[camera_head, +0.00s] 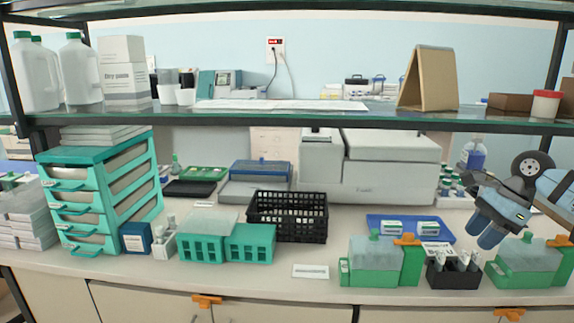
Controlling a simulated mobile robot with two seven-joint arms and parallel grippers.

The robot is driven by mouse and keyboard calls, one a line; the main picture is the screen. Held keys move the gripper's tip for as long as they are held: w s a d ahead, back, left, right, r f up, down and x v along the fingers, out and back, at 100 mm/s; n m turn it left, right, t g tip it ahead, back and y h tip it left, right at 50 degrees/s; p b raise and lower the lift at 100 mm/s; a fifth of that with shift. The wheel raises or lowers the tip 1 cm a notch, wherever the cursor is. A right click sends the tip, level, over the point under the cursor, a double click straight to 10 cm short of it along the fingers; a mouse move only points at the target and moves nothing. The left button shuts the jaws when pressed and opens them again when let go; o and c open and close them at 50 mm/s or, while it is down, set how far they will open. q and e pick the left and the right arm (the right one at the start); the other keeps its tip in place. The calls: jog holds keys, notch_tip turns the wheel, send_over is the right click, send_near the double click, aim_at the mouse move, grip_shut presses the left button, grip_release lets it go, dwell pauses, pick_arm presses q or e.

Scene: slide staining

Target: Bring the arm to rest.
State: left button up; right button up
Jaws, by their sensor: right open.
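My right arm comes in from the right edge. Its gripper (483,231) points down and to the left. It is open, with no object seen between its fingers. It hangs in front of the shelf's right part, above the area between a small black rack (453,275) and a green staining box (530,264). The height of the gripper above the bench cannot be told exactly. My left gripper is not in view.
Another green box (375,262) stands left of the black rack. A blue tray (380,218) lies behind. A black basket (287,217), teal racks (202,249) and a teal drawer unit (88,195) fill the left. A glass shelf (300,119) runs above. The bench's front middle is mostly clear.

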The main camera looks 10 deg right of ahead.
jog(key=s+a+f+m+t+y, duration=0.1)
jog(key=a+f+m+t+y, duration=0.35)
jog(key=a, duration=0.55)
jog(key=s+a+f+m+t+y, duration=0.1)
jog(key=a+f+m+y, duration=0.35)
jog(key=a+m, duration=0.4)
jog(key=s+a+f+m+t+y, duration=0.2)
jog(key=a+f+m+y, duration=0.25)
jog(key=a, duration=0.75)
jog(key=s+f+m+t+h, duration=0.1)
jog(key=s+f+m+h, duration=0.75)
jog(key=m, duration=0.75)
jog(key=s+f+m+t+h, duration=0.1)
jog(key=s+f+m+h, duration=0.5)
jog(key=s+f+m, duration=0.6)
pick_arm(q)
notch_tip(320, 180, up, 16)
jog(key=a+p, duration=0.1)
jog(key=p, duration=2.1)
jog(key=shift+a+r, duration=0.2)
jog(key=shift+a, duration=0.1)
pick_arm(e)
notch_tip(320, 180, up, 16)
jog(key=w+d+m, duration=0.1)
jog(key=m, duration=0.2)
jog(key=shift+w+f+h, duration=0.15)
jog(key=shift+f+h, duration=0.05)
jog(key=shift+h, duration=0.2)
